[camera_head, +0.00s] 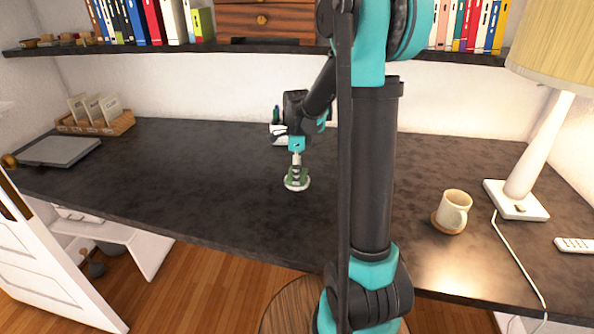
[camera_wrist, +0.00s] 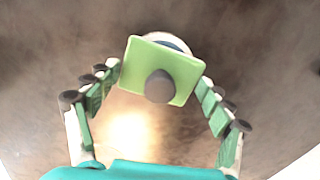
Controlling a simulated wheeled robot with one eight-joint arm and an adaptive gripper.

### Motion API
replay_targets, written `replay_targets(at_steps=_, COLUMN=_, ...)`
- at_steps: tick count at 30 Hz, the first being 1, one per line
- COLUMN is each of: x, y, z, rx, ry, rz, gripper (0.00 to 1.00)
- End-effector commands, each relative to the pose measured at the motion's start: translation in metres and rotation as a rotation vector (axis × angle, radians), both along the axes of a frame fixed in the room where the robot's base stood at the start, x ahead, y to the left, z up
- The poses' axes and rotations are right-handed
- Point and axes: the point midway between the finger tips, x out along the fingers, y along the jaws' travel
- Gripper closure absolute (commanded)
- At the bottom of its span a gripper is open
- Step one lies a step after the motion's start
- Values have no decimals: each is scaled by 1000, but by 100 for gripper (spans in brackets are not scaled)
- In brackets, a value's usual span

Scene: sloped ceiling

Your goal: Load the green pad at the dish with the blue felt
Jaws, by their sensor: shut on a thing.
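The green pad (camera_wrist: 138,72), a square plate with a dark round knob (camera_wrist: 160,87) on top, lies between my fingertips in the wrist view. My gripper (camera_wrist: 162,76) is shut on it by its two opposite sides; the gripper also shows in the head view (camera_head: 297,174). A round white dish (camera_wrist: 152,37) lies directly under the pad and shows past its far edge, also in the head view (camera_head: 297,187). A strip of blue felt (camera_wrist: 176,43) shows inside the dish. The pad hides the rest. I cannot tell whether pad and felt touch.
A beige mug (camera_head: 455,207) on a coaster and a white lamp (camera_head: 525,170) stand at the right of the dark desk (camera_head: 200,170). A card tray (camera_head: 115,125) and a grey laptop-like slab (camera_head: 60,150) are at the left. The desk around the dish is clear.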

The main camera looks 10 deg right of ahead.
Motion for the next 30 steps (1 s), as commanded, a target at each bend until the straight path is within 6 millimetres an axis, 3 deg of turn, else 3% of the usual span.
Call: replay_targets(at_steps=30, x=0, y=0, z=-7, rx=0, ry=0, rz=0, gripper=43)
